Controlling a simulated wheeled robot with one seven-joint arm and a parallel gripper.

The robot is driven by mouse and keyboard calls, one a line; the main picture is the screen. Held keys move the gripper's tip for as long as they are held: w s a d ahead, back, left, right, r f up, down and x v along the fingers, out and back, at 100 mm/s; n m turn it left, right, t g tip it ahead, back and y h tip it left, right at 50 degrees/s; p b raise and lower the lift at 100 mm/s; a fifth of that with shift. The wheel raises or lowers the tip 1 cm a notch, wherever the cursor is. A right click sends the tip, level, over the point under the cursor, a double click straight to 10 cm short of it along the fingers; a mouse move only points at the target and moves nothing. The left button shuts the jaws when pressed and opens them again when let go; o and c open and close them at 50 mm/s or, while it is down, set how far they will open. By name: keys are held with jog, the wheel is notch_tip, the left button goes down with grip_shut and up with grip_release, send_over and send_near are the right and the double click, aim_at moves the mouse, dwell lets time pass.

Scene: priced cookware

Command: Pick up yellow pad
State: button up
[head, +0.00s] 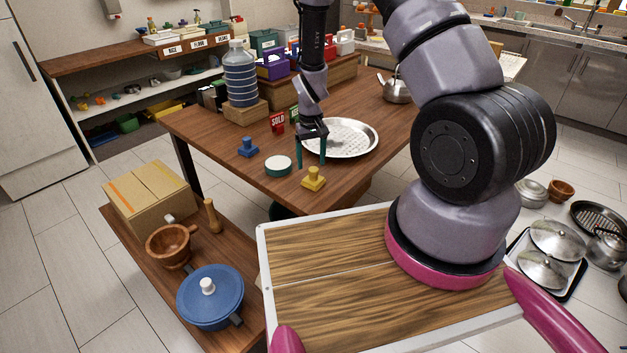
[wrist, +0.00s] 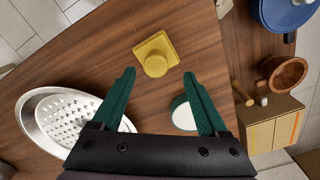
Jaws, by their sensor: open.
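The yellow pad (head: 314,178) is a small square block with a round knob, near the front corner of the wooden table. It also shows in the wrist view (wrist: 156,53), beyond my fingertips and roughly centred between them. My gripper (head: 311,165) has green fingers pointing down above the table, just left of and behind the pad. In the wrist view the fingers (wrist: 158,74) are spread apart with nothing between them. The pad is fully visible and not touched.
A round green-rimmed white-topped pad (head: 278,165) sits left of my gripper, and a blue stamp-like pad (head: 248,147) farther left. A perforated metal tray (head: 364,139) lies behind. A SOLD sign (head: 278,123) and a water bottle (head: 240,75) stand farther back. The table edge is near the pad.

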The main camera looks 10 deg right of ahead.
aim_at(314, 169)
jog(key=f, duration=0.4)
jog(key=shift+s+d+f, duration=0.15)
jog(key=shift+d+f, duration=0.15)
jog(key=shift+d, duration=0.05)
jog(key=shift+c, duration=0.4)
